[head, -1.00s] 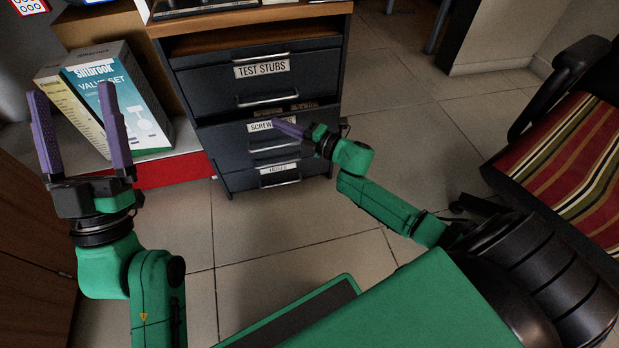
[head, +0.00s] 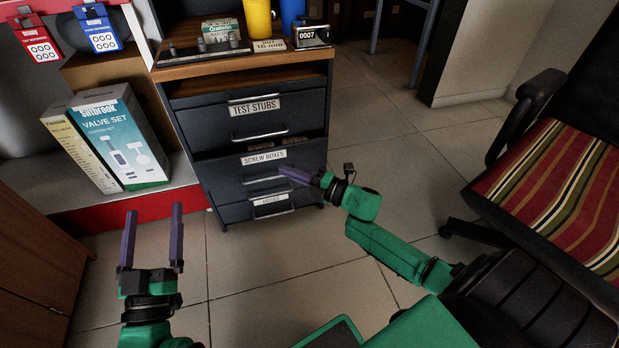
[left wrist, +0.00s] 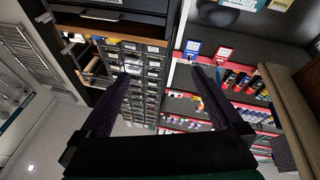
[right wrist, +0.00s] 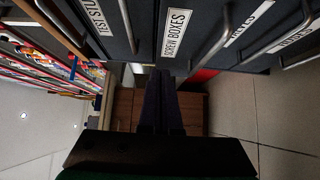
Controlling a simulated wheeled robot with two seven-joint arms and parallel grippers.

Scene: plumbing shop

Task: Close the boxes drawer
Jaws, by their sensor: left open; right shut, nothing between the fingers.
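The dark drawer labelled SCREW BOXES (head: 230,180) sits in the cabinet below the TEST STUBS drawer (head: 210,125). It stands slightly out, with a dark gap above its front where a little of its contents shows. Its label also shows in the right wrist view (right wrist: 177,32). My right gripper (head: 287,172) is shut and empty, with its fingertips at the drawer's front near the right end of the handle; I cannot tell whether they touch. My left gripper (head: 152,206) is open and empty, over the floor, left of and away from the cabinet.
A lower drawer with a handle (head: 272,212) is below. The cabinet top (head: 190,70) holds a yellow cup (head: 257,17), a counter and other items. Valve set boxes (head: 120,140) stand on a low shelf at left. A striped chair (head: 560,190) is at right. Floor between is clear.

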